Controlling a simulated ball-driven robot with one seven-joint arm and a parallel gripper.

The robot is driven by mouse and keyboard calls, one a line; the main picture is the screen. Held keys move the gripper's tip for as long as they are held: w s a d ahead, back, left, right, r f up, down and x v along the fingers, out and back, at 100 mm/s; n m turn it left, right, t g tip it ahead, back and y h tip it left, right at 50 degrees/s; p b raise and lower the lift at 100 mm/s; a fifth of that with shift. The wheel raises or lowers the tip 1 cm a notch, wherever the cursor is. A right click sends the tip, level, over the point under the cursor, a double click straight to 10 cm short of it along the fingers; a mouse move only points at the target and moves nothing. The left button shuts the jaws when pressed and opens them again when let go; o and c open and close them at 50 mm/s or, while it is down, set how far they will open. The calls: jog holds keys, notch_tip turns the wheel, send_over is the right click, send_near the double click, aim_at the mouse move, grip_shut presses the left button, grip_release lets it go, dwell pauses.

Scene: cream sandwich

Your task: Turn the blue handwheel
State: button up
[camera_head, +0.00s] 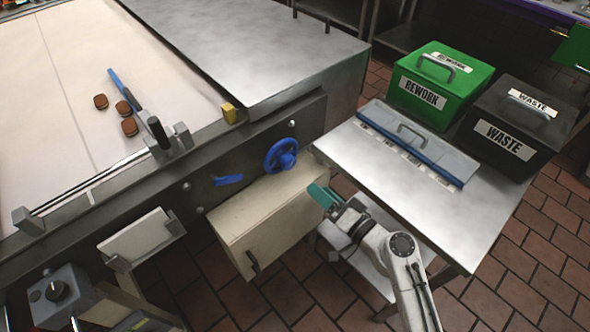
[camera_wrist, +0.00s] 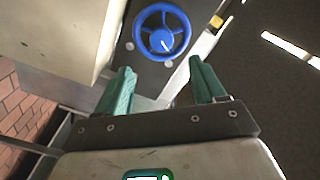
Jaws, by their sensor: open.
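The blue handwheel (camera_head: 281,155) is mounted on the dark side panel of the conveyor machine, just above a beige box. In the wrist view the blue handwheel (camera_wrist: 162,31) shows face-on, with spokes and a hub, beyond the fingertips and near the top centre. My gripper (camera_head: 322,196) is to the lower right of the wheel in the head view, apart from it. In the wrist view my gripper (camera_wrist: 160,75) has its two green fingers spread wide, with nothing between them.
The beige box (camera_head: 262,215) sticks out below the wheel. A steel table (camera_head: 440,200) at right bears a green REWORK bin (camera_head: 415,92), a black WASTE bin (camera_head: 500,145) and a blue-edged lidded tray (camera_head: 390,135). A blue lever (camera_head: 228,180) is left of the wheel.

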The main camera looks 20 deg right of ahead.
aim_at(291, 166)
jog(key=w+a+n, duration=0.1)
jog(key=w+n, duration=0.2)
jog(key=w+a+n+p, duration=0.1)
jog(key=w+n, duration=0.3)
jog(key=w+a+n, duration=0.1)
jog(key=w+n, duration=0.2)
jog(key=n, duration=0.1)
jog(key=shift+w+a, duration=0.15)
jog(key=shift+a, duration=0.05)
jog(key=shift+c, duration=0.3)
jog(key=c, duration=1)
